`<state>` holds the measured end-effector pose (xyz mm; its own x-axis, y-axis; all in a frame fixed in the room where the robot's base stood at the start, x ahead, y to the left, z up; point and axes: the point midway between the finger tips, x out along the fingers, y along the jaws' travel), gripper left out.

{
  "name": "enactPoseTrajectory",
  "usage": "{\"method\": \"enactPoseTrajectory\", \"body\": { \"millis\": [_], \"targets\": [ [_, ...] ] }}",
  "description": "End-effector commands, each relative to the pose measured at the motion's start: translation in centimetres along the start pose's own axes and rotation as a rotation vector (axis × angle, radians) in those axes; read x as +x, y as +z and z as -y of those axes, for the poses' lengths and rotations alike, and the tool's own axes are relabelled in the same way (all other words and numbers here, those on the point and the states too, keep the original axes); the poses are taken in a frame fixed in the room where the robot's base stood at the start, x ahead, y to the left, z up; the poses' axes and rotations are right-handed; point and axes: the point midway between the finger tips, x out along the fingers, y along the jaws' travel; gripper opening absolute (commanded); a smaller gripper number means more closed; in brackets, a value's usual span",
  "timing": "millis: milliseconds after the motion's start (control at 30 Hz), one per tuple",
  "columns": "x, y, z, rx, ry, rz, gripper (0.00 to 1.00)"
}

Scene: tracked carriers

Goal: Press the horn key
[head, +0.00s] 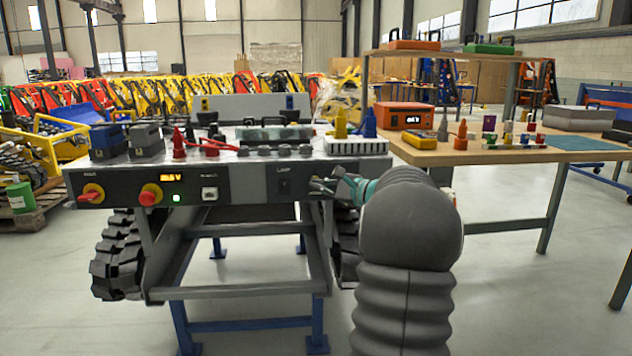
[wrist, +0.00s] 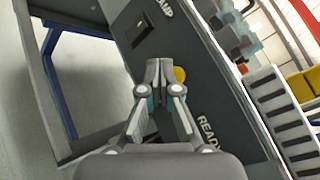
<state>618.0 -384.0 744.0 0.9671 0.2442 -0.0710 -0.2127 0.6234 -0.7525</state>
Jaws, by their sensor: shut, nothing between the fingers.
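The tracked carrier's dark front control panel (head: 240,187) faces me in the head view and also shows in the wrist view (wrist: 185,100). No horn label is readable in either view. My gripper (head: 318,187) is shut and empty at the panel's right end, right of the LAMP switch (head: 284,186). In the wrist view, its fingertips (wrist: 158,66) lie beyond the LAMP switch (wrist: 140,34); I cannot tell whether they touch the panel.
A yellow round part (wrist: 180,74) shows beside the fingertips, near a READY label. A workbench (head: 500,154) stands at right. Open floor lies in front.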

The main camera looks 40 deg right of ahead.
Motion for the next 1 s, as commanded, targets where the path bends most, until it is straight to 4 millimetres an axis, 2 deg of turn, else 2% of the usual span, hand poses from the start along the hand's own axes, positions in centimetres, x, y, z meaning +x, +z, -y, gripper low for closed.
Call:
{"method": "enactPoseTrajectory", "body": {
  "millis": [1000],
  "targets": [
    [0.89,-0.57,0.59,0.001,0.000,0.000,0.00]
  ]
}}
